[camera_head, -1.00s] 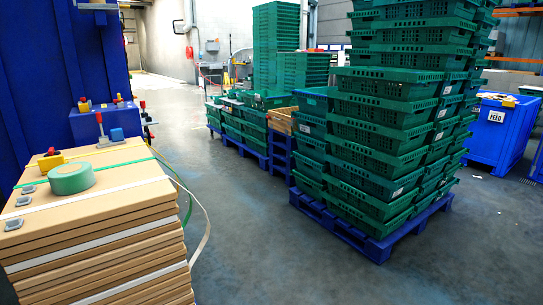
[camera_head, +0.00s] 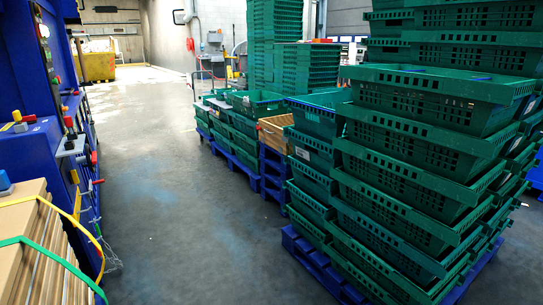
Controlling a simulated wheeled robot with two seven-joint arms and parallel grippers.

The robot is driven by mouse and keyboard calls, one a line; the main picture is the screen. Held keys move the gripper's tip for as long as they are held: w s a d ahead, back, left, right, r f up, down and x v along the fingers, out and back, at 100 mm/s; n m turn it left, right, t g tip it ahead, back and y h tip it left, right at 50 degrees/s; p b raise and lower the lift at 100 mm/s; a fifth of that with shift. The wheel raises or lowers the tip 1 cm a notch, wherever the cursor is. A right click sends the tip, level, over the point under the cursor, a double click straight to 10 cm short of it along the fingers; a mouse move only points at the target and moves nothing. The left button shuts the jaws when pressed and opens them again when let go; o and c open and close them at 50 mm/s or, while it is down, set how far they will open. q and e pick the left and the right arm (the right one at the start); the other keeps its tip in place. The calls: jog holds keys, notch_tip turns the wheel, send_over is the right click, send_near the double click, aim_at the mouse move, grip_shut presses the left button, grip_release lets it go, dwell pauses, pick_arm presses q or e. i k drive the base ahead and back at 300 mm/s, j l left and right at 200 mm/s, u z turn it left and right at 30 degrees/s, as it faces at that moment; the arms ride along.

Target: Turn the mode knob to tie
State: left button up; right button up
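A blue machine (camera_head: 58,60) runs along the left edge, with several knobs, levers and small coloured fittings on its side and lower ledge. A red knob or lever (camera_head: 98,181) and a grey box-like fitting with a lever (camera_head: 69,146) show on its near side. A yellow and red fitting (camera_head: 18,119) sits on the blue ledge. Which of these is the mode knob I cannot tell, as labels are too small to read. Neither of my grippers is in view.
A stack of flat cardboard (camera_head: 30,202) with green and yellow straps stands at the lower left. Tall stacks of green crates (camera_head: 425,150) on a blue pallet (camera_head: 310,262) fill the right. A clear grey floor aisle (camera_head: 170,190) runs between. A yellow bin (camera_head: 98,66) stands far back.

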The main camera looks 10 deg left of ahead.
aim_at(62, 110)
jog(key=i+j+u, duration=0.1)
jog(key=i+u, duration=0.35)
jog(key=i+l+u, duration=0.1)
jog(key=i+u, duration=0.35)
jog(key=i+l+u, duration=0.2)
jog(key=i+u, duration=0.2)
jog(key=i+j+u, duration=0.15)
jog(key=i+u, duration=0.55)
jog(key=i, duration=0.2)
